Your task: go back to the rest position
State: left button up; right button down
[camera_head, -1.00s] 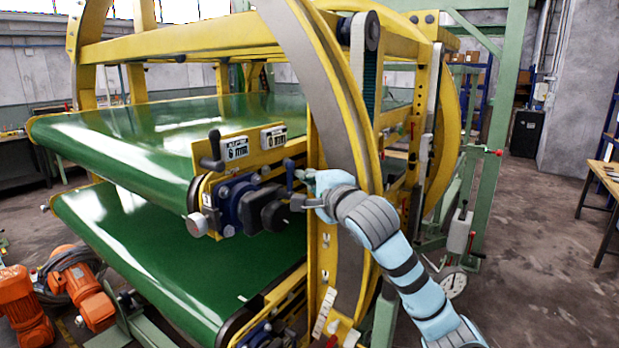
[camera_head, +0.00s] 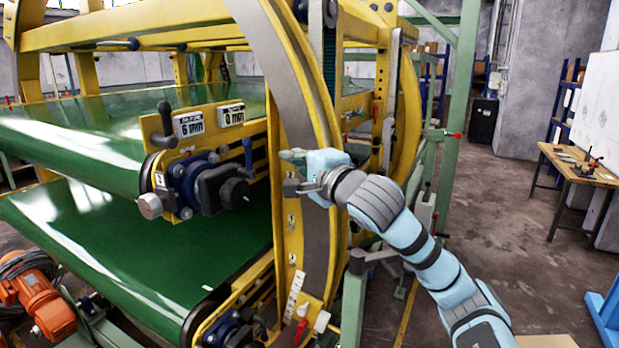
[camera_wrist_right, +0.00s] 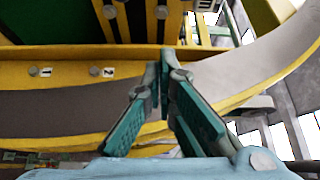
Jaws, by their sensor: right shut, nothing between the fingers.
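My right gripper (camera_head: 287,188) is in front of the yellow curved ring frame (camera_head: 315,110) of the conveyor machine, a little to the right of the black knob (camera_head: 235,193) and apart from it. Its light blue arm comes in from the lower right. In the right wrist view the green-grey fingers (camera_wrist_right: 165,80) come together at their tips with nothing between them. Behind them is a yellow beam with round bolts and the tags 1 and 2. My left gripper is not in view.
Two green belts (camera_head: 90,215) lie left of the ring, with a black lever (camera_head: 166,120) and thickness dials above the knob. A green post (camera_head: 455,130) rises behind my arm. A wooden table (camera_head: 575,165) stands right; floor before it is open.

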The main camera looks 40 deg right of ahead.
jog(key=s+a+f+n+g+y+b, duration=0.1)
jog(key=s+a+f+n+g, duration=0.15)
jog(key=f, duration=0.75)
jog(key=s+a+f+n+g, duration=0.1)
jog(key=a+f+n+g, duration=0.2)
jog(key=f, duration=0.8)
jog(key=s+a+f+n+g+y+b, duration=0.1)
jog(key=s+a+f+n, duration=0.3)
jog(key=f, duration=0.6)
jog(key=s+a+f+n+g, duration=0.4)
jog(key=s+f+n, duration=0.2)
jog(key=s+f, duration=0.5)
jog(key=s+a+f+n+g, duration=0.4)
jog(key=s+f+n, duration=0.2)
jog(key=s+f, duration=0.55)
notch_tip(320, 180, down, 19)
jog(key=s+d, duration=0.1)
jog(key=d, duration=0.1)
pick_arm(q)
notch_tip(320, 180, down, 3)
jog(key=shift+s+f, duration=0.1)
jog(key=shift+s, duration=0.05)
pick_arm(e)
jog(key=s+f+m+g, duration=0.1)
jog(key=s+f+g, duration=0.1)
jog(key=s+f, duration=1)
jog(key=shift+s+d+f+y, duration=0.3)
jog(key=shift+s+d, duration=0.05)
jog(key=shift+s, duration=0.65)
